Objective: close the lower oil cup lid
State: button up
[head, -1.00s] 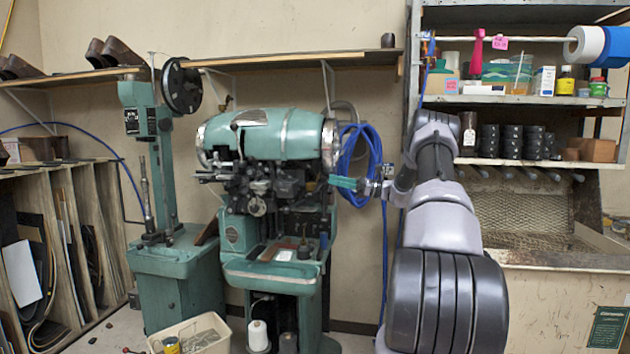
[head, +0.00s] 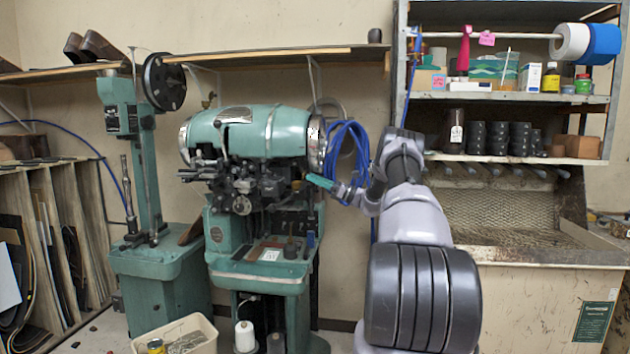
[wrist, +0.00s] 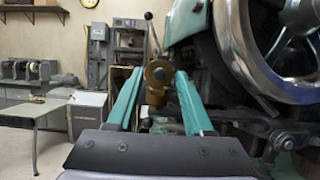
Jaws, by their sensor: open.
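The green sole stitcher (head: 265,130) stands left of my arm in the head view. My gripper (head: 312,178) is at the right side of its head, with teal fingers pointing left. In the wrist view my gripper (wrist: 159,76) is open, with its two fingers apart. A brass-coloured round part (wrist: 157,70), possibly an oil cup, shows between the fingertips, seemingly beyond them. I cannot tell whether its lid is open or whether anything touches it. No oil cup can be made out in the head view.
The stitcher's bright wheel rim (wrist: 245,50) is close on the right of the wrist view. Blue hose coils (head: 348,150) hang behind my arm. A metal shelf (head: 505,98) stands to the right. A grey table (wrist: 35,108) is at left in the wrist view.

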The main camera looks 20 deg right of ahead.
grip_shut()
jog(key=shift+r, duration=0.1)
